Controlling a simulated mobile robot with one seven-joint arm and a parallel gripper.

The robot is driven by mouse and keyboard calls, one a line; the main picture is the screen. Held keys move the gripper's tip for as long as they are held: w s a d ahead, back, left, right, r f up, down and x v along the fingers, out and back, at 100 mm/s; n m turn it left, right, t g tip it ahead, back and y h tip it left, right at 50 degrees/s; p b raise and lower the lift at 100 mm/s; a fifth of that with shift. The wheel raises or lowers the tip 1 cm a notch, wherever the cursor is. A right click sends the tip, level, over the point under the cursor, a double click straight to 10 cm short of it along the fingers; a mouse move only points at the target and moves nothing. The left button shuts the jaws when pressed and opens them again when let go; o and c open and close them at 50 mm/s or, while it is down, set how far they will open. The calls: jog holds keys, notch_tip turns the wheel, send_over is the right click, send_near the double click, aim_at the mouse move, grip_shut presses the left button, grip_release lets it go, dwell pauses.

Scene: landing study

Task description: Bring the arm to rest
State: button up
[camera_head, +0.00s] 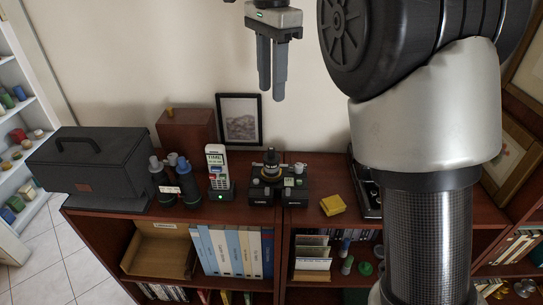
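My gripper (272,92) hangs at the top of the picture with its two grey fingers pointing down. It is in the air in front of the plain wall, above the shelf top, and touches nothing that I can see. Nothing shows between or under the fingers. The fingers appear close together, but they are seen at an angle and their true gap is unclear. My arm's large dark joint and pale link fill the right side and hide part of the shelf.
The wooden shelf (225,216) holds a dark toolbox (90,165), a wooden box (186,128), binoculars (175,183), a cordless phone (217,172), a black device (278,185), a yellow block (333,205) and a picture frame (239,119). Folders (232,250) stand below. Wall space around the gripper is clear.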

jog(key=s+d+r+n+t+y, duration=0.15)
jog(key=s+d+n, duration=0.25)
jog(key=s+d, duration=0.55)
jog(key=s+d+f+n+t, duration=0.2)
jog(key=s+d+f+n, duration=0.1)
jog(key=s+f, duration=0.2)
jog(key=s+d+f+n+t+h, duration=0.1)
jog(key=s+d+f+n, duration=0.3)
jog(key=s, duration=0.5)
jog(key=shift+f+t, duration=0.5)
jog(key=shift+t, duration=0.05)
jog(key=shift+h, duration=0.25)
